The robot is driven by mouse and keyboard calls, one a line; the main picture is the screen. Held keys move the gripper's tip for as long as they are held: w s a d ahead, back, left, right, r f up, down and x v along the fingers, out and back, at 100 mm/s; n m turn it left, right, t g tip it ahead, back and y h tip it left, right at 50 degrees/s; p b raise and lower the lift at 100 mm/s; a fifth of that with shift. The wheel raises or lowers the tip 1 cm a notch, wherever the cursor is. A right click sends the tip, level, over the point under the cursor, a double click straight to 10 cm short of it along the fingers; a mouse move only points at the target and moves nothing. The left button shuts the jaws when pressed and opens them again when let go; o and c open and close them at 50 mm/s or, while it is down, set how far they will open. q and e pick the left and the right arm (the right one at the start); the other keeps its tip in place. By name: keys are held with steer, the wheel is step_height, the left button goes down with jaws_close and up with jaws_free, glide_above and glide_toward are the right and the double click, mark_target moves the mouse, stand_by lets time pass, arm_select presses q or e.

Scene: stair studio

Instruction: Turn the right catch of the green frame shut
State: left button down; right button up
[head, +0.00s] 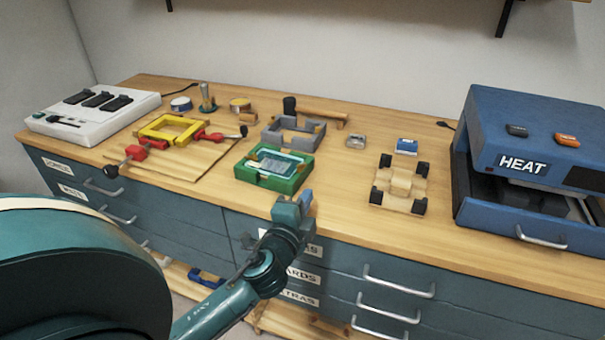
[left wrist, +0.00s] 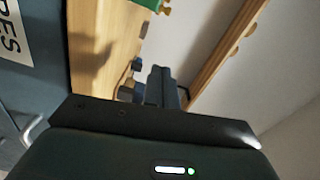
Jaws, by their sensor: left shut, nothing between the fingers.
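The green frame (head: 288,184) lies on the workbench near its front edge, with a pale panel (head: 270,164) inside it. A small piece of it shows at the top of the left wrist view (left wrist: 150,4), with a small brass-coloured part (left wrist: 165,11) beside it. The frame's catches are too small in the head view for me to tell how they are turned. My left gripper (head: 304,203) is in front of the frame's near right corner, apart from it. Its fingers (left wrist: 162,88) are shut and empty. My right gripper is in neither view.
A grey frame (head: 277,139) stands just behind the green one. A yellow clamp frame (head: 155,134) with red parts lies on a board at left. A wooden car chassis (head: 400,186) and the blue HEAT machine (head: 515,128) are at right. The bench between green frame and chassis is clear.

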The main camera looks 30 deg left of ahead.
mark_target(301, 175)
arm_select(q)
steer(key=x, duration=0.7)
steer(key=shift+w+a+r+p, duration=0.1)
steer(key=shift+w+p, duration=0.15)
steer(key=shift+p, duration=0.1)
steer(key=a, duration=0.3)
steer(key=shift+w+f, duration=0.3)
steer(key=shift+f, duration=0.05)
steer(key=shift+a+f, duration=0.1)
steer(key=shift+a, duration=0.45)
steer(key=shift+s+a+m+h, duration=0.1)
steer(key=shift+a+m+h, duration=0.1)
steer(key=shift+m+h, duration=0.3)
